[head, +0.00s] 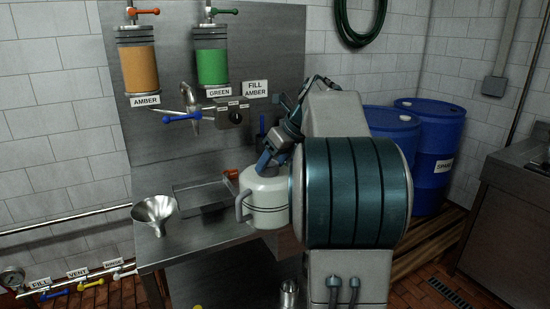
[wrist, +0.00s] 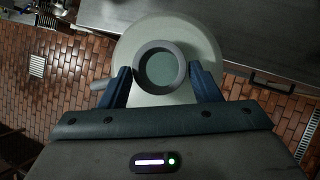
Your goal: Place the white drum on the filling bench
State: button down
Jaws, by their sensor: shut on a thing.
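The white drum (head: 266,204) has dark bands, a grey side handle and a round neck. My gripper (head: 272,158) is shut on its neck from above. In the wrist view, the fingers of my gripper (wrist: 161,78) stand on both sides of the neck, and the drum's shoulder (wrist: 208,40) shows around it. The drum looks upright and held in the air near the front edge of the filling bench (head: 180,245). The wrist view shows brick floor below much of it and a grey surface beyond. My arm hides the drum's right side.
A metal funnel (head: 154,212) stands on the bench's left front. A shallow tray (head: 205,194) lies behind the drum. The amber cylinder (head: 139,68), green cylinder (head: 212,66) and a spout (head: 193,115) are on the back panel. Blue drums (head: 432,150) stand at right.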

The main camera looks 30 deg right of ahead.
aim_at(248, 217)
jog(key=shift+a+f+n+y, duration=0.4)
jog(key=shift+f+n, duration=0.2)
jog(key=shift+n, duration=0.1)
jog(key=a+f+n+g, duration=0.2)
jog(key=f+n, duration=0.2)
jog(key=n, duration=0.1)
jog(key=s+a+f+n+g+y, duration=0.1)
jog(key=a+f+n+g, duration=0.2)
jog(key=f+n, duration=0.1)
jog(key=a+f+n+g, duration=0.2)
jog(key=f+n+g, duration=0.1)
jog(key=f+n, duration=0.2)
jog(key=shift+s+a+f+n+y, duration=0.1)
jog(key=shift+s+a+n+y, duration=0.1)
jog(key=shift+a+n+y, duration=0.15)
jog(key=s+a+f+n+g+h, duration=0.1)
jog(key=a+f+n+h, duration=0.3)
jog(key=f+n, duration=0.3)
jog(key=a+f+n+g+h, duration=0.2)
jog(key=a+f+n+h, duration=0.2)
jog(key=f+n, duration=0.4)
jog(key=shift+s+n+g, duration=0.3)
jog(key=shift+s+n, duration=0.1)
jog(key=shift+n, duration=0.55)
jog(key=shift+a+f, duration=0.1)
jog(key=shift+s+a, duration=0.1)
